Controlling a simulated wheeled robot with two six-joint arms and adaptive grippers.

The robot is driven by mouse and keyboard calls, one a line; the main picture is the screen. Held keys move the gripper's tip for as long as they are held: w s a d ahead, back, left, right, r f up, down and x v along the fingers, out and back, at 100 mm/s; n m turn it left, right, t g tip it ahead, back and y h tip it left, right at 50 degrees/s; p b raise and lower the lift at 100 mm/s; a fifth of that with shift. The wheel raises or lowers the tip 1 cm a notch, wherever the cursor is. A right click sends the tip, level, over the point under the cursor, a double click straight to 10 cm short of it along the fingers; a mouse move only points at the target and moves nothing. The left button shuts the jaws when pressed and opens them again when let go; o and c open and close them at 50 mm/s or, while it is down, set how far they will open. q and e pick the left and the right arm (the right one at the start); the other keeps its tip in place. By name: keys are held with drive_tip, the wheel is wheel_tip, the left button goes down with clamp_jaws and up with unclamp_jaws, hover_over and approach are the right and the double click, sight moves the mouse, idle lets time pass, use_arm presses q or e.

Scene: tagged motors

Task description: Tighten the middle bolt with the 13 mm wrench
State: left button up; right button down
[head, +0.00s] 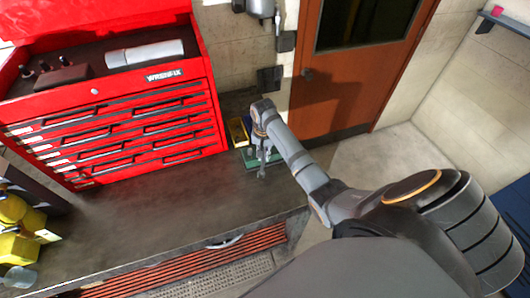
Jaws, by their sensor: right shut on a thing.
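My right gripper (263,153) points down at the back right end of the dark workbench, just right of the red tool chest. It is shut on a thin grey tool (262,172), which looks like a wrench; its size marking cannot be read. A green item (250,162) lies on the bench around and behind the gripper, partly hidden by it. No bolt can be made out. My left gripper is not in view.
The red tool chest (130,130), drawers shut, fills the back left of the workbench (150,225). A yellow item (237,131) stands right of it. Yellow machine parts (14,228) with a pale tag stand at the left edge. The bench's front middle is clear. A brown door (345,80) is behind.

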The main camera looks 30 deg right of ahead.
drive_tip(key=shift+w+a+m, duration=0.25)
drive_tip(key=shift+m, duration=0.35)
drive_tip(key=shift+w+a+m, duration=0.2)
drive_tip(key=shift+w+m, duration=0.05)
drive_tip(key=shift+m, duration=0.35)
drive_tip(key=shift+w, duration=0.1)
drive_tip(key=shift+w+a+m, duration=0.35)
drive_tip(key=shift+w+m, duration=0.15)
drive_tip(key=shift+m, duration=0.7)
drive_tip(key=shift+s+d+n, duration=0.1)
drive_tip(key=shift+s+n, duration=0.05)
drive_tip(key=shift+n, duration=0.15)
drive_tip(key=shift+r, duration=0.25)
